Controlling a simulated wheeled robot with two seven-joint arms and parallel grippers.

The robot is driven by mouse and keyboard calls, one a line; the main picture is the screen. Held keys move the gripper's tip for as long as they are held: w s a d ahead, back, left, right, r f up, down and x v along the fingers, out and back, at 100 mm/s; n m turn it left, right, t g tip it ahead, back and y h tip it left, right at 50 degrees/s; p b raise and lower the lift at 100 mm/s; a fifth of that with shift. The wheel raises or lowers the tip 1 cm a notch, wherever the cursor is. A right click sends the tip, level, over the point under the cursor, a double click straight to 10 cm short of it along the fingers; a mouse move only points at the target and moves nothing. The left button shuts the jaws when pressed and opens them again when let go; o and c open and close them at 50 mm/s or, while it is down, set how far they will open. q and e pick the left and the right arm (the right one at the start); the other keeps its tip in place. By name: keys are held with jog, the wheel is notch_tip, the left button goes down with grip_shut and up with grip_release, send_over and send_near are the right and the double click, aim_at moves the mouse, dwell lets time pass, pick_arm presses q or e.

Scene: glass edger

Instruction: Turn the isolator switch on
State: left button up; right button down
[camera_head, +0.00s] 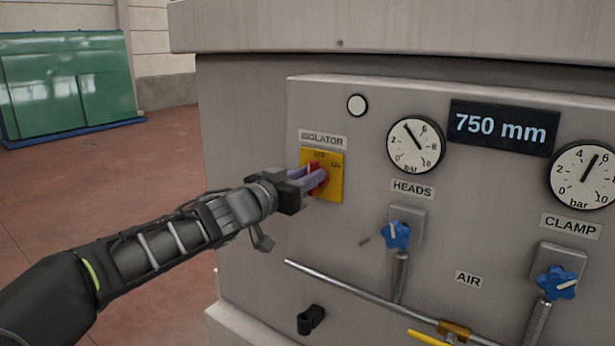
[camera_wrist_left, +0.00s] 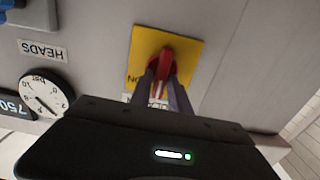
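The isolator switch is a red handle (camera_head: 313,167) on a yellow plate (camera_head: 336,187), under the ISOLATOR label. OFF is marked at the plate's top and ON at its right. The handle stands roughly upright, in line with the OFF mark. My left gripper (camera_head: 318,178) is at the switch, its two purple-grey fingers on either side of the handle and apparently closed on it. In the left wrist view, which is upside down, the red handle (camera_wrist_left: 164,58) shows between the fingertips (camera_wrist_left: 161,77). The fingers hide part of the handle. My right gripper is not in view.
Right of the switch are the HEADS gauge (camera_head: 415,145), a blue valve knob (camera_head: 396,235) and the 750 mm display (camera_head: 502,127). A slanted metal pipe (camera_head: 350,288) and a black bracket (camera_head: 311,319) sit below. Open floor lies to the left.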

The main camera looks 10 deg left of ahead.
pick_arm(q)
grip_shut()
jog(key=shift+m, duration=0.3)
dwell(0.3)
jog(key=m, duration=0.3)
jog(key=m+b, duration=0.1)
jog(key=m, duration=0.3)
jog(key=d+m, duration=0.1)
jog(key=m, duration=0.3)
jog(key=shift+s+f, duration=0.15)
jog(key=shift+f, duration=0.15)
jog(key=shift+m+b, duration=0.3)
jog(key=shift+o, duration=1.8)
grip_release()
jog(key=shift+s, duration=0.1)
